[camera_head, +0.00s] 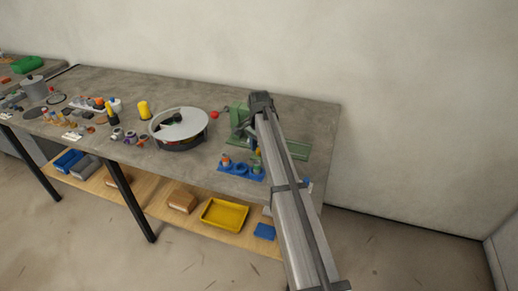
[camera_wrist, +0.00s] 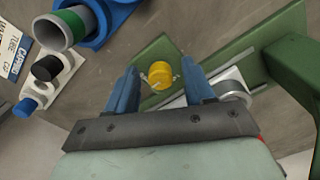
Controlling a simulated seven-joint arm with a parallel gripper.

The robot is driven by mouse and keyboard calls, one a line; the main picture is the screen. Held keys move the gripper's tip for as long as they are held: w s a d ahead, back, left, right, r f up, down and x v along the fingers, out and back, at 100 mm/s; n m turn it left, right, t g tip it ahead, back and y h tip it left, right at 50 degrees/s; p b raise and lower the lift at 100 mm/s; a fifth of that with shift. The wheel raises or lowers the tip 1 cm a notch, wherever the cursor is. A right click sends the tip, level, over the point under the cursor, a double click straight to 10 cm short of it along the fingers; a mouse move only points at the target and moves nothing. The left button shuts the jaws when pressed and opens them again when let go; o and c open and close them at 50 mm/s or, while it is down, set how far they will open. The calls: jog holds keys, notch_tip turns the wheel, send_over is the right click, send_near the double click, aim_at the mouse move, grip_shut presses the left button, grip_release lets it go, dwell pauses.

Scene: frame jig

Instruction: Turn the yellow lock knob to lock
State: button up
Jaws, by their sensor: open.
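In the wrist view the yellow lock knob (camera_wrist: 161,75) is a short round cap on a green plate (camera_wrist: 152,52), with small pale marks on the plate beside it. My gripper (camera_wrist: 159,66) has two blue fingers, spread apart, one on the left and one on the right of the knob. Gaps show between the knob and both fingers, and nothing is held. I cannot tell how far the fingertips are above the plate. In the head view the green jig (camera_head: 238,116) is at the right end of the bench, partly hidden behind my arm, and a small yellow spot shows beside the arm.
A silver rounded part (camera_wrist: 232,88) lies close to the right finger, and a green upright frame (camera_wrist: 300,62) stands at the right. A blue holder (camera_wrist: 113,14) with a green-banded tube and a white holder (camera_wrist: 40,88) are at the left. A round turntable (camera_head: 180,125) stands left of the jig.

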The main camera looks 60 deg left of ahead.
jog(key=shift+c, duration=0.5)
grip_shut()
jog(key=shift+n, duration=0.4)
jog(key=n, duration=1.3)
jog(key=shift+d, duration=0.1)
jog(key=shift+w+n, duration=0.1)
jog(key=shift+n, duration=1.9)
